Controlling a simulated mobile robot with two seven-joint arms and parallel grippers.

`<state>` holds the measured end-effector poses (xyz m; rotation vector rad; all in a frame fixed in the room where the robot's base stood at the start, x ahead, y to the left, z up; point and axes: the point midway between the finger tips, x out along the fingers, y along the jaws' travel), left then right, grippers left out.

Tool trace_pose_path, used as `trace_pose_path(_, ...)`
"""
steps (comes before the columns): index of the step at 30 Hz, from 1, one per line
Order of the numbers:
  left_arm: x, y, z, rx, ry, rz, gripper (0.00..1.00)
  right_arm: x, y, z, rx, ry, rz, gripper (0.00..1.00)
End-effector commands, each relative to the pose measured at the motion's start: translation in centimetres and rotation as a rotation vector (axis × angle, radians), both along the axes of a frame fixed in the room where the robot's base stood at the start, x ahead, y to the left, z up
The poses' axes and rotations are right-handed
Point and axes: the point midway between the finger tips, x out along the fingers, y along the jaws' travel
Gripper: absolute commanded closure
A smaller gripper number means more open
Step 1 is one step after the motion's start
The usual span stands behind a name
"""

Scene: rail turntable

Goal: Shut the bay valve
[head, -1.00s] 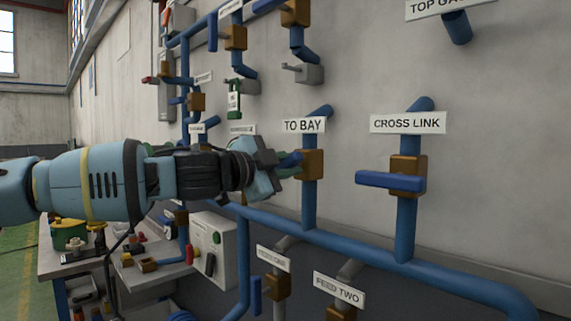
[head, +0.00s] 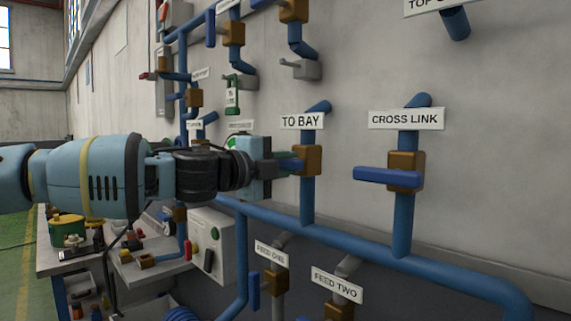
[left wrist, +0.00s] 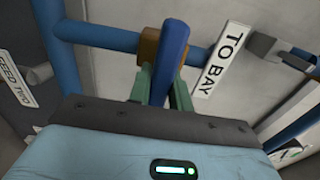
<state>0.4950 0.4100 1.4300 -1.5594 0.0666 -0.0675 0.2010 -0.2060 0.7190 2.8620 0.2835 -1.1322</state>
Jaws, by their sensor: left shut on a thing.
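The bay valve, labelled TO BAY (head: 302,121), has a brass body (head: 308,160) on an upright blue pipe. Its blue lever (left wrist: 172,50) points out to the left in the head view, roughly level and across the pipe. My left gripper (head: 284,162) is shut on this lever. In the left wrist view its green fingers (left wrist: 162,88) stand on either side of the lever, and the brass body (left wrist: 150,44) shows behind. The gripper hides part of the lever in the head view. My right gripper is in neither view.
The CROSS LINK valve (head: 404,171) with a level blue lever is to the right. FEED ONE (head: 271,254) and FEED TWO (head: 337,286) valves sit below the sloping blue pipe. A grey box (head: 212,245) and a cluttered bench (head: 62,262) stand at lower left.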

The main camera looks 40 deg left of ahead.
Motion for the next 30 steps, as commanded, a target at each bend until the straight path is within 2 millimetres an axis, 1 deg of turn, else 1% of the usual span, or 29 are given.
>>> trace_pose_path(11, 0.0, 0.0, 0.0, 0.009, 0.000, 0.000, 1.00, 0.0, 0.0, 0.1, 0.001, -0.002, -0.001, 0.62)
trace_pose_path(12, 0.0, 0.0, 0.0, 0.009, 0.000, 0.000, 0.77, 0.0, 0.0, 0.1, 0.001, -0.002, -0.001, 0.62)
trace_pose_path(16, 0.0, 0.0, 0.0, 0.007, 0.000, 0.000, 0.60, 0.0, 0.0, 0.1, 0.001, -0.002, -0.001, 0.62)
trace_pose_path(17, 0.0, 0.0, 0.0, 0.007, 0.000, 0.000, 0.58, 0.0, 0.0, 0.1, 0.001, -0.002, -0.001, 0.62)
trace_pose_path(26, -0.1, 0.0, 0.0, 0.006, -0.002, 0.000, 0.58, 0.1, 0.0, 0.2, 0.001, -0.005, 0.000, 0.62)
trace_pose_path(30, -1.3, 0.1, 0.4, 0.004, -0.006, 0.000, 0.58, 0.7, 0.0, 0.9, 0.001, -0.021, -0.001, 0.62)
